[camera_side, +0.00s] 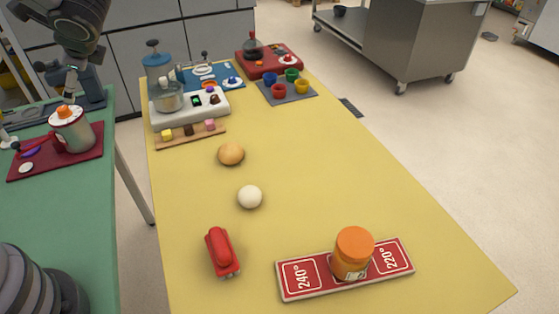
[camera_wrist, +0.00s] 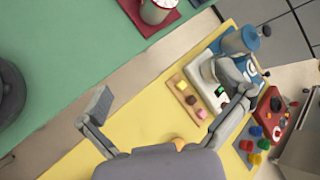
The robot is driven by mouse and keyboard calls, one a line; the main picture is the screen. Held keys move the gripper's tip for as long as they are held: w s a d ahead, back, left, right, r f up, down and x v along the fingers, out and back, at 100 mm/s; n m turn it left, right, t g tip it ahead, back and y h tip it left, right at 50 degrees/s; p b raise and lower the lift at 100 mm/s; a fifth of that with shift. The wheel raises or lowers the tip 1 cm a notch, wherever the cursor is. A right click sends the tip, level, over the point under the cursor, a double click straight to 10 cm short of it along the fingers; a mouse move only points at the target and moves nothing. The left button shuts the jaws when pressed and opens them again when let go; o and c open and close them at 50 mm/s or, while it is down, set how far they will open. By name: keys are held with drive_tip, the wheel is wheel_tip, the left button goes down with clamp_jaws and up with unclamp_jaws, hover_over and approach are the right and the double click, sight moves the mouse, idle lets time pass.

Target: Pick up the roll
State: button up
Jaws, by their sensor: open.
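The roll (camera_side: 231,153) is a round, golden-tan bun. It lies on the yellow table in the side view, nearer than the wooden strip of coloured cubes and beyond a white ball (camera_side: 249,197). In the wrist view a small orange-tan patch, apparently the roll (camera_wrist: 178,143), shows at the lower middle, mostly hidden by my gripper's body. My gripper (camera_wrist: 172,104) is open, its two grey fingers spread wide with nothing between them. It is apart from the roll. I cannot make it out in the side view.
The wooden strip (camera_side: 190,134), a white appliance (camera_side: 215,106) and coloured cups (camera_side: 278,91) are behind.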

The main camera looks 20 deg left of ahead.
drive_tip(key=w+d+f+m+t+y, duration=0.1)
drive_tip(key=w+d+f+m+t, duration=0.4)
drive_tip(key=w+d+f+m, duration=0.4)
drive_tip(key=m+t+h, duration=0.5)
drive_tip(key=m, duration=0.5)
approach(229, 153)
drive_tip(key=x, duration=0.6)
drive_tip(key=shift+a+f, duration=0.1)
drive_tip(key=shift+f, duration=0.35)
drive_tip(key=shift+r+x, duration=0.2)
drive_tip(key=shift+x, duration=2.85)
drive_tip(key=shift+w, duration=0.1)
drive_tip(key=shift+c, duration=0.4)
drive_tip(key=c, duration=1)
drive_tip(key=shift+r, duration=0.1)
drive_tip(key=shift+c, duration=0.2)
